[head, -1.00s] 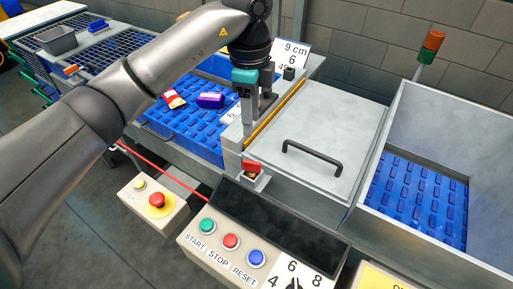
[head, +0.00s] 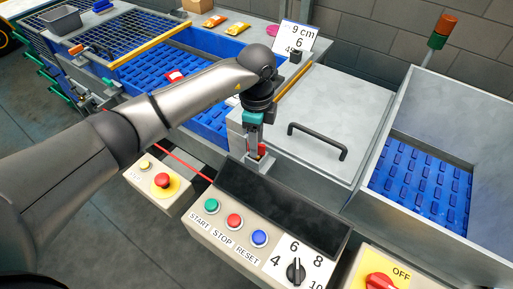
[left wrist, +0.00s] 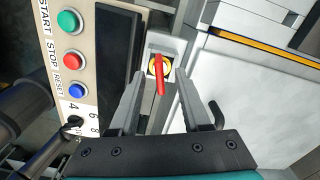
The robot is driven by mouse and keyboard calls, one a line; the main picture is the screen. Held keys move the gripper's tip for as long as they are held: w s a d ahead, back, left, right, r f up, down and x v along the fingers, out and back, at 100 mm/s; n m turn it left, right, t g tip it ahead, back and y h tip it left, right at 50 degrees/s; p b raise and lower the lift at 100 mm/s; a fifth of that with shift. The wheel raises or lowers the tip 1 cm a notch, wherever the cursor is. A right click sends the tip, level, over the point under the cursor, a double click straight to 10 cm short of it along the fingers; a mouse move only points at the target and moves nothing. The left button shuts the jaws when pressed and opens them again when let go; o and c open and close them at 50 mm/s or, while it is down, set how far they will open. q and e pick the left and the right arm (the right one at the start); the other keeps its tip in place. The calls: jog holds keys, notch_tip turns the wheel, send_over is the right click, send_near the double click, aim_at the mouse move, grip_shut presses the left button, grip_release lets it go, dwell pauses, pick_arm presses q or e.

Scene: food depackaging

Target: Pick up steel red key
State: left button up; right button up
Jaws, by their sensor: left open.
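The red key (left wrist: 160,75) sits in a yellow round socket on a small grey bracket, between the control panel and the steel lid. In the head view the red key (head: 262,151) shows as a small red piece beside my left gripper (head: 254,153), partly hidden by it. My left gripper also shows in the left wrist view (left wrist: 155,82), open, with its fingers on either side of the key's line and nothing clearly held. I cannot tell whether a finger touches the key. My right gripper is not in view.
The control panel (head: 225,249) with coloured buttons lies in front of the gripper. The steel lid (head: 335,115) with a black handle (head: 318,141) is to the right. An emergency stop box (head: 146,194) stands left. A blue conveyor (head: 150,78) lies behind my arm.

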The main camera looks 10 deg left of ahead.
pick_arm(q)
jog(key=shift+f, duration=0.75)
grip_shut()
